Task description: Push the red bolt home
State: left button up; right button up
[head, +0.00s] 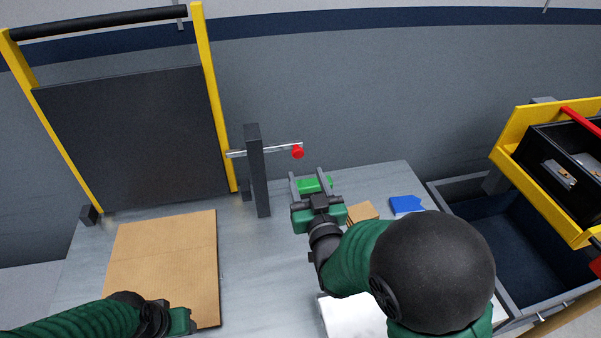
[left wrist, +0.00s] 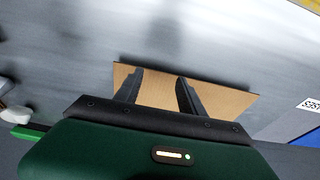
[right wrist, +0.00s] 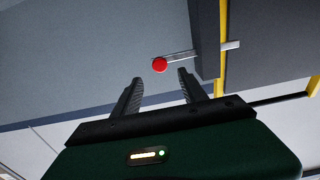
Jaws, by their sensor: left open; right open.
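The red bolt (head: 298,152) is a red knob on the right end of a silver rod (head: 280,147). The rod runs through a dark upright post (head: 257,170), and its left end reaches the yellow frame of the grey gate. My right gripper (head: 311,178) is open just below and right of the knob, apart from it. In the right wrist view the red knob (right wrist: 159,65) shows beyond the open fingers, roughly between them. My left gripper (left wrist: 158,90) is open over brown cardboard; in the head view its fingers are hard to make out.
A grey gate panel (head: 135,135) in a yellow frame stands at left. A cardboard sheet (head: 165,262) lies before it. A green block (head: 314,184), a small brown box (head: 362,212) and a blue object (head: 406,204) lie near my right arm. A dark bin (head: 505,235) stands right.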

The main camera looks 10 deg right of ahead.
aim_at(298, 155)
jog(key=w, duration=0.7)
jog(key=shift+a, duration=0.1)
jog(key=shift+w+r, duration=0.1)
jog(key=shift+w, duration=0.1)
jog(key=shift+d, duration=0.2)
jog(key=shift+a, duration=0.15)
grip_shut()
